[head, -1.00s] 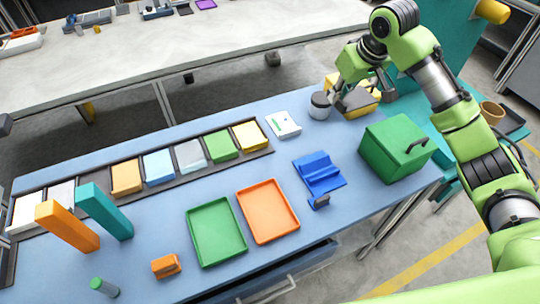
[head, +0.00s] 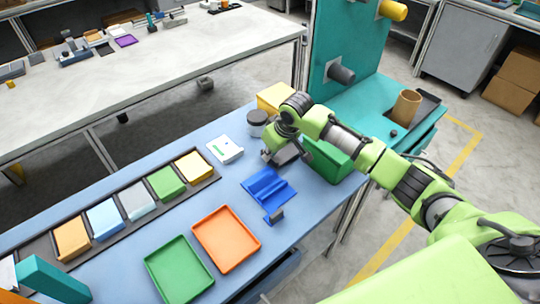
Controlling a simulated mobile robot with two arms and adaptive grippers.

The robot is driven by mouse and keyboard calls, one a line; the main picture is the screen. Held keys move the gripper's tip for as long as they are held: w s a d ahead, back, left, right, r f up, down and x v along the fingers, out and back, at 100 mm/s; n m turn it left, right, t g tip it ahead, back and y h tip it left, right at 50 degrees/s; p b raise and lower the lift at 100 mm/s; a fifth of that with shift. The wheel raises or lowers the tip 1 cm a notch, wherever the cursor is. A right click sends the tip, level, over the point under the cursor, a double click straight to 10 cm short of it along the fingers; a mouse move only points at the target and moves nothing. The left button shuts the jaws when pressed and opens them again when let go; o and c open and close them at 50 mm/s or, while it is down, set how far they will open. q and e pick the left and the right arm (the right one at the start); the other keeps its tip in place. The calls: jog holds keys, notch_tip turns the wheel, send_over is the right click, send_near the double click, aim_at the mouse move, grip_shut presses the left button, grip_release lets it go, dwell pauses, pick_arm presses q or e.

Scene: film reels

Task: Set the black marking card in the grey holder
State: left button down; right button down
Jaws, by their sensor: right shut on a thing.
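My right gripper (head: 287,158) is shut over the blue table, between the blue ridged tray and the green box. A dark flat shape at its fingers seems to be the black marking card; its outline blends with the grey gripper, so I cannot make out how it is held. A small upright grey piece (head: 277,216) with a blue foot stands just in front of the blue ridged tray (head: 268,187); it may be the grey holder. The gripper is above and behind it, apart from it. My left gripper is out of view.
A green box (head: 328,163) stands right of the gripper, partly behind my arm. A dark-lidded jar (head: 257,123) and a yellow box (head: 274,97) are behind. An orange tray (head: 226,238) and a green tray (head: 179,268) lie at the front. A white card-like item (head: 225,150) lies left.

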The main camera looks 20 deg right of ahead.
jog(key=shift+f, duration=0.7)
jog(key=shift+f, duration=0.15)
jog(key=c, duration=2.2)
grip_release()
